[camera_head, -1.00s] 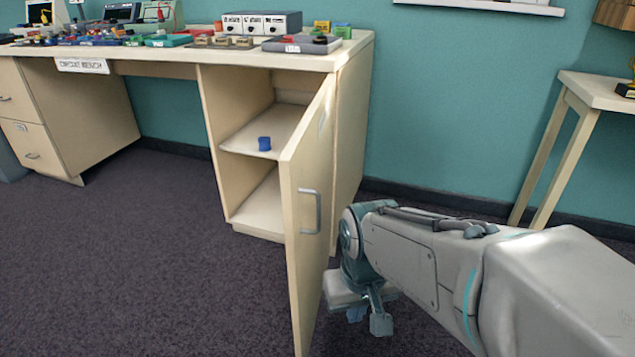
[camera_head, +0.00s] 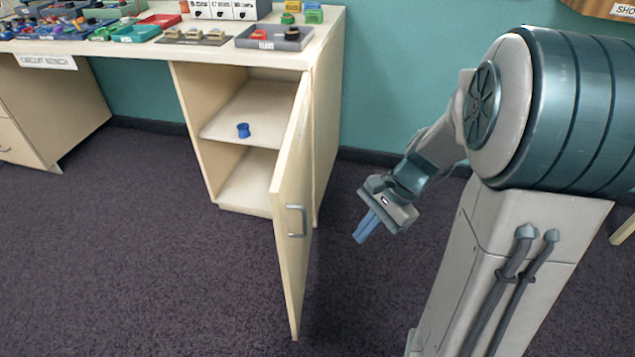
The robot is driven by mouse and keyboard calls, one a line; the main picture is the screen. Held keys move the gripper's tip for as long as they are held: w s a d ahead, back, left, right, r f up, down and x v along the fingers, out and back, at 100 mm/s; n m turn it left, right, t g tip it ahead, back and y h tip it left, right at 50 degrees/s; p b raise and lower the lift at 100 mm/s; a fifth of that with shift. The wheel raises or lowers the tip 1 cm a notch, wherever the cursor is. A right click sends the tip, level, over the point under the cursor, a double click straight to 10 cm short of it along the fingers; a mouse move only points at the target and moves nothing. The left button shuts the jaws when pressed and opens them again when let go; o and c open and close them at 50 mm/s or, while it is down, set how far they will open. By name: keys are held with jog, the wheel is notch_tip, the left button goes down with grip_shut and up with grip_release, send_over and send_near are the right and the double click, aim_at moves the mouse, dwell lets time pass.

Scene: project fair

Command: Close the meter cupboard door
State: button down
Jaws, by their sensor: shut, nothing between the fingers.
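The meter cupboard door (camera_head: 291,190) stands wide open, swung out from the right side of the cupboard (camera_head: 195,135) under the bench. Its face with the grey bar handle (camera_head: 296,221) is turned to the right. The door's free edge points toward me. My gripper (camera_head: 366,228) is to the right of the door, clear of it, with its blue fingers together and pointing down and left. Nothing is in the fingers. A blue spool (camera_head: 243,130) stands on the cupboard's middle shelf.
The bench top (camera_head: 150,49) above the cupboard holds trays, a white box unit and small parts. The carpet (camera_head: 150,270) in front of the cupboard is clear. A teal wall (camera_head: 420,80) stands behind. My arm fills the right side.

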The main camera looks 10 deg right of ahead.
jog(key=w+d+r+m+t+y+p, duration=0.1)
jog(key=w+d+r+m+y+p, duration=0.1)
jog(key=w+r+m+y+p, duration=0.25)
jog(key=a+f+m+h+b, duration=0.1)
jog(key=a+f, duration=0.6)
jog(key=a, duration=0.3)
jog(key=shift+w+a, duration=0.3)
jog(key=shift+w, duration=0.1)
jog(key=shift+m, duration=0.35)
